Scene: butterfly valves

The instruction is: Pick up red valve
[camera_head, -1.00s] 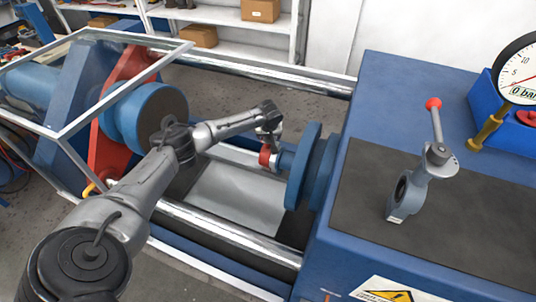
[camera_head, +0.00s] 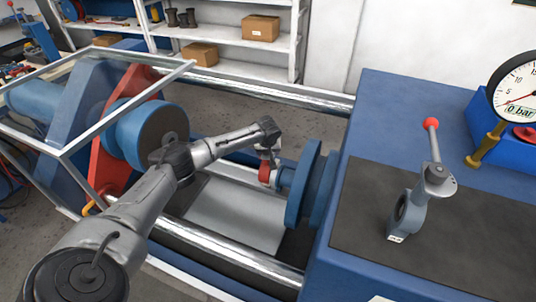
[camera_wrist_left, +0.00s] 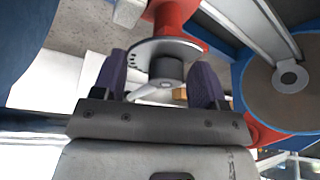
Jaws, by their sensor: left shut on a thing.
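The red valve (camera_head: 264,172) is small in the head view, beside the blue stub of the right-hand flange of the bench. I cannot tell whether it touches the stub. My left gripper (camera_head: 268,154) is right above it. In the left wrist view the red valve body (camera_wrist_left: 173,13) shows at the top, with a grey notched disc and a grey neck below it. The dark fingers of my left gripper (camera_wrist_left: 158,85) stand on either side of the neck, shut on it. The lever is partly hidden. My right gripper is out of view.
A grey valve (camera_head: 410,208) with a red-knobbed lever stands on the dark mat (camera_head: 480,240) of the blue cabinet. A pressure gauge (camera_head: 520,90) is at the right. A clear guard (camera_head: 60,110) covers the left end. Shiny rails (camera_head: 225,242) run along the bench.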

